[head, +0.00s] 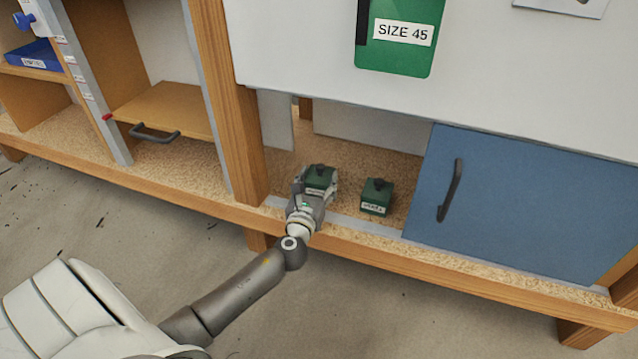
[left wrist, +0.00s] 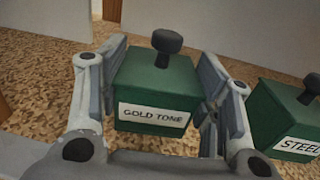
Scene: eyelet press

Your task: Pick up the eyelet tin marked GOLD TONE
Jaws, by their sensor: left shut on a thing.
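The green tin marked GOLD TONE (left wrist: 155,85) has a dark knob on top and stands between the two fingers of my left gripper (left wrist: 158,100) in the left wrist view. In the head view the same tin (head: 320,178) shows at the end of my left arm, partly covered by the left gripper (head: 316,185). The left gripper is shut on the tin's sides. The tin is upright, at or just above the speckled shelf; I cannot tell whether it touches. My right gripper is not in view.
A second green tin (head: 376,197), its label starting STEEL (left wrist: 298,143), stands close to the right. A blue door (head: 520,205) with a dark handle is right of it. A wooden post (head: 235,110) is at the left, and a white panel hangs above with a green SIZE 45 tag (head: 398,58).

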